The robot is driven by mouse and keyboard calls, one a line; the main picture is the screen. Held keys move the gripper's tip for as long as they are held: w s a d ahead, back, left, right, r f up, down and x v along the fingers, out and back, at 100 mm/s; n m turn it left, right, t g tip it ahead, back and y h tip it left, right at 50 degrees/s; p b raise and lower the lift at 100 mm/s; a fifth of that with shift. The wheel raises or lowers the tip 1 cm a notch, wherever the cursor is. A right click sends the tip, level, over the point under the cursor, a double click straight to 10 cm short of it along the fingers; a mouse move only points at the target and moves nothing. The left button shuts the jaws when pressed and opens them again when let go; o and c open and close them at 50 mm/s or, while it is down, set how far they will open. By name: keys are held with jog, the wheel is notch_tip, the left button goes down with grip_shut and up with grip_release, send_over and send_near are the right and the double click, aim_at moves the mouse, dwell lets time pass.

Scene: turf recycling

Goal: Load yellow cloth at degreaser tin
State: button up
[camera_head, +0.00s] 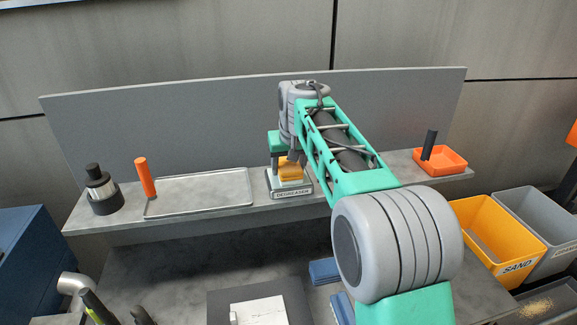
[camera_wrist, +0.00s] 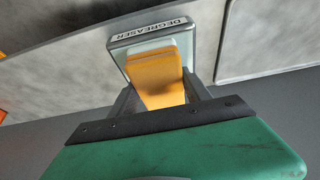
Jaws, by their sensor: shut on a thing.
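The yellow cloth (camera_head: 291,169) is a folded yellow pad at the degreaser tin on the shelf. It also shows in the wrist view (camera_wrist: 158,80). The degreaser tin (camera_head: 291,195) is a low, square grey tin with a DEGREASER label on its front; it shows in the wrist view too (camera_wrist: 122,42). A pale layer lies between the cloth and the tin. My gripper (camera_head: 290,158) is above the tin, pointing down, its two fingers shut on the cloth. Whether the cloth touches the tin is hard to tell.
An empty metal tray (camera_head: 200,205) lies left of the tin. An orange cylinder (camera_head: 144,177) and a dark grey bottle (camera_head: 102,190) stand farther left. An orange dish (camera_head: 440,160) with a dark rod sits at right. A yellow SAND bin (camera_head: 490,232) stands lower right. A grey panel (camera_head: 200,125) rises behind.

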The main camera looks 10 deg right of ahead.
aim_at(289, 163)
notch_tip(289, 163, up, 7)
jog(key=p, duration=0.6)
dwell(0.3)
jog(key=shift+f, duration=0.1)
dwell(0.3)
